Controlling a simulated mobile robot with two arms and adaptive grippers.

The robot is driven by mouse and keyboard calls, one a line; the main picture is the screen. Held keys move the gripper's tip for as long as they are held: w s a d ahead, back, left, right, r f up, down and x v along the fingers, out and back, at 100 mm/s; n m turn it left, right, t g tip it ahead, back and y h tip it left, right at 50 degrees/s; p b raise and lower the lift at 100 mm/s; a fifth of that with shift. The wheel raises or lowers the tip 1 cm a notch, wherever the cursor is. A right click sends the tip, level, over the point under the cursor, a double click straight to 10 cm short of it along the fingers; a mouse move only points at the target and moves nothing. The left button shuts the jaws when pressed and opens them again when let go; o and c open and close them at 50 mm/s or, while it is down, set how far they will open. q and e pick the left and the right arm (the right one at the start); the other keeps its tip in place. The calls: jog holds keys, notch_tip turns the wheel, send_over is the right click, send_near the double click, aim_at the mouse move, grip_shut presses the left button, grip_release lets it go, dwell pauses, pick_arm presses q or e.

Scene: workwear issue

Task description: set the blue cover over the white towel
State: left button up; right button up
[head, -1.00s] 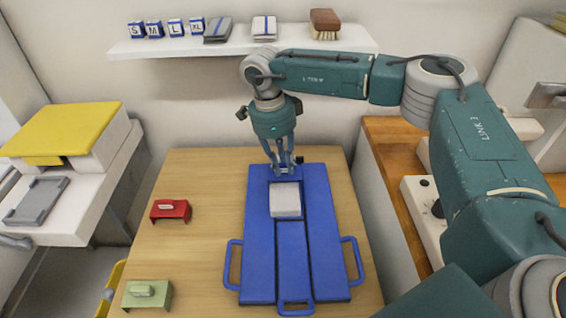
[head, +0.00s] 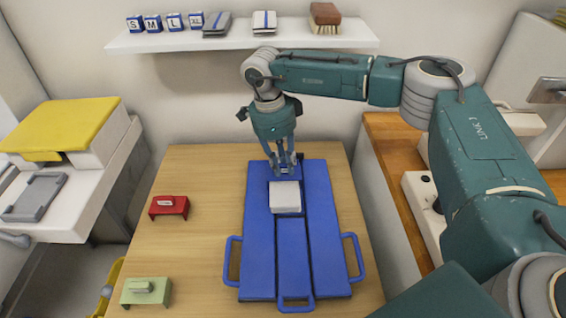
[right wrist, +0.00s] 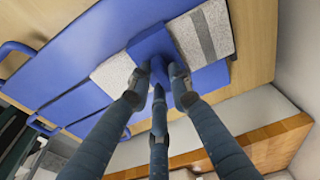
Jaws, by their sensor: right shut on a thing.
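The white towel (head: 285,197) lies on the blue folding board (head: 293,262). My right gripper (head: 283,168) points down over the board's far part, behind the near end of the towel. In the right wrist view, my right gripper's fingers (right wrist: 158,85) are shut on the blue cover (right wrist: 152,42). The cover crosses the middle of the towel in that view. Speckled towel shows on both sides, with a grey stripe (right wrist: 199,36) on the right part. I cannot tell whether the cover touches the towel. My left gripper is not in view.
A red cover (head: 169,207) and a green cover (head: 147,291) stand on the left of the wooden table (head: 205,185). A wall shelf (head: 230,40) behind holds size blocks, folded cloths and a brush (head: 325,17). A yellow-topped unit (head: 60,128) stands left.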

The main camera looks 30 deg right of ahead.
jog(key=o, duration=1.3)
jog(key=shift+c, duration=0.2)
jog(key=shift+r+p, duration=2.4)
jog(key=shift+r, duration=1.15)
jog(key=shift+f, duration=0.1)
